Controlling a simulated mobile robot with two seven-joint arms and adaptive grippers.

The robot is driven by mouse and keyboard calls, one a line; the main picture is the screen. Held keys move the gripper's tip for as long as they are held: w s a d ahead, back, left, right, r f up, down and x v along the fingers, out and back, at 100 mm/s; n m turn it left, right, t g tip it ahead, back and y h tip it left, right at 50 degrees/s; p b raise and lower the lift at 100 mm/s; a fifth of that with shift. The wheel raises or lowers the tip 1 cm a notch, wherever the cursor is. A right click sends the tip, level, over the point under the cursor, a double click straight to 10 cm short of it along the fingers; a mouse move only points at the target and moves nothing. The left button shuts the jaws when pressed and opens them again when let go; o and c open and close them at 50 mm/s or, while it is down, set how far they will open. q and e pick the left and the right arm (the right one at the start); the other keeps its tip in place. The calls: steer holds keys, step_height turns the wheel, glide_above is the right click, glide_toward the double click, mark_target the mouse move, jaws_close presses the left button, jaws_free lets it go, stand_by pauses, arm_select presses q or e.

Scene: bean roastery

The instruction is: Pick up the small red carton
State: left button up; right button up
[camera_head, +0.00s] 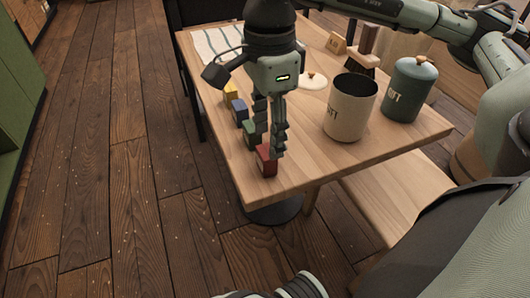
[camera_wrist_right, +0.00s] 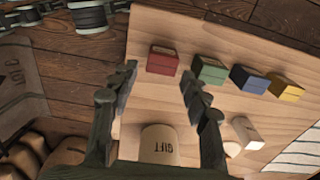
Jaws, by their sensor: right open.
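The small red carton (camera_head: 265,162) stands near the front left corner of the wooden table, at the near end of a row of cartons. My right gripper (camera_head: 270,148) points down over it, fingers spread, and partly covers it in the head view. In the right wrist view, the red carton (camera_wrist_right: 162,63) shows in the gap between the open fingertips (camera_wrist_right: 158,80), a little nearer the left one. The gripper holds nothing. I cannot tell whether a finger touches the carton.
Green (camera_head: 250,132), blue (camera_head: 239,111) and yellow (camera_head: 230,90) cartons line the table's left edge behind the red one. A cream canister (camera_head: 346,112), a lidded green canister (camera_head: 407,92) and a loose lid (camera_head: 313,82) stand right. A striped cloth (camera_head: 213,43) lies behind.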

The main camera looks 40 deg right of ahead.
mark_target(266, 151)
steer(key=f, duration=0.6)
steer(key=shift+w+a+p, duration=0.1)
steer(key=shift+w+p, duration=0.1)
steer(key=shift+p, duration=0.1)
steer(key=c, duration=0.8)
